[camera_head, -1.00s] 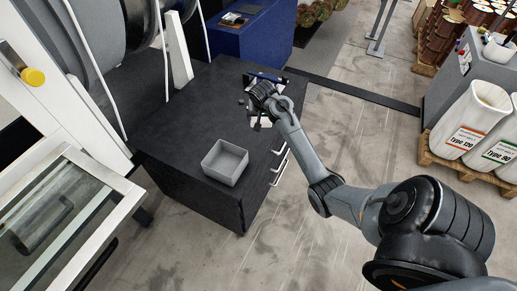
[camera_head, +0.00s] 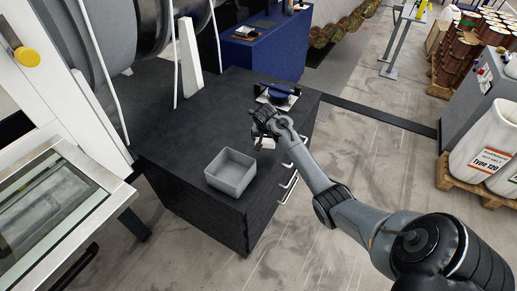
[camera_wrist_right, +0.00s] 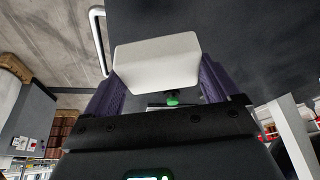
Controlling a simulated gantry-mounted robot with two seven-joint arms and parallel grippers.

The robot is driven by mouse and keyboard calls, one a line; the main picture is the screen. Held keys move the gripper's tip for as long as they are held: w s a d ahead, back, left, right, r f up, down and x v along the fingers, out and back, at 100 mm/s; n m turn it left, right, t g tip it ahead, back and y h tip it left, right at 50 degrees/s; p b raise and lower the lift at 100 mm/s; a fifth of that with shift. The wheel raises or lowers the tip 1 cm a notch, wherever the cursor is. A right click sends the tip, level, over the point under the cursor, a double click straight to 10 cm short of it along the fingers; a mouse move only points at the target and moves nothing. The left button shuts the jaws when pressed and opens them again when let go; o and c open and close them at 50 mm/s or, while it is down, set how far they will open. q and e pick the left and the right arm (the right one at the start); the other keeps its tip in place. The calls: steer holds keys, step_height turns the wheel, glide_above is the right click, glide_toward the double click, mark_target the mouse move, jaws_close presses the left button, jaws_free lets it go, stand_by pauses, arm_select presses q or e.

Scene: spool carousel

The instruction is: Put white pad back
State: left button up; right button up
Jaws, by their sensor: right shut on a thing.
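The white pad (camera_wrist_right: 157,62) is a pale block held between the two fingers of my right gripper (camera_wrist_right: 160,85) in the right wrist view. In the head view the right gripper (camera_head: 262,138) is above the dark cabinet top, with the white pad (camera_head: 266,143) showing just below it. The grey open box (camera_head: 231,172) stands on the cabinet, to the left of and nearer than the gripper. It looks empty. My left gripper is not in view.
The dark cabinet (camera_head: 170,140) has handles on its right side. A dark blue device on a white base (camera_head: 277,95) stands at its far end. A blue cabinet (camera_head: 265,45) stands behind. Cabinet top left of the box is clear.

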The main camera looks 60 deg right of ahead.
steer(key=w+f, duration=0.1)
steer(key=w+f+b, duration=0.1)
steer(key=w, duration=0.1)
steer(key=shift+w+a, duration=0.1)
steer(key=shift+a, duration=0.05)
steer(key=shift+f+b, duration=0.7)
steer(key=shift+f, duration=1.3)
steer(key=shift+f, duration=0.15)
steer(key=o, duration=0.8)
